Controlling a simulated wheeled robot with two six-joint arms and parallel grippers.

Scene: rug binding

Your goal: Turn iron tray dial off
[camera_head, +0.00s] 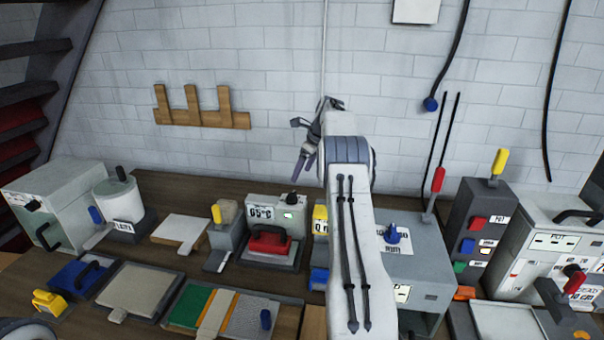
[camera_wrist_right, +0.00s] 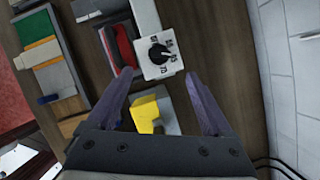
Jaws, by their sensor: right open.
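The iron tray (camera_head: 257,262) stands on the bench in the middle of the head view, with a red iron (camera_head: 268,241) on it. Behind the iron is a white panel with a 65°C display (camera_head: 262,211) and a black dial (camera_head: 291,198). The right wrist view shows the dial (camera_wrist_right: 158,53) on its white face with printed marks, beside the red iron (camera_wrist_right: 120,44). My right gripper (camera_head: 302,146) is open and empty, raised above and behind the panel in the head view. Its two fingers (camera_wrist_right: 153,85) are apart, with the dial beyond their tips. My left gripper is not seen.
A yellow-topped unit (camera_head: 320,217) stands right of the panel, partly behind my right arm. A grey box with a blue knob (camera_head: 392,234) is farther right. A yellow-handled block (camera_head: 225,225) is left of the tray. Wooden wall pegs (camera_head: 200,119) hang behind.

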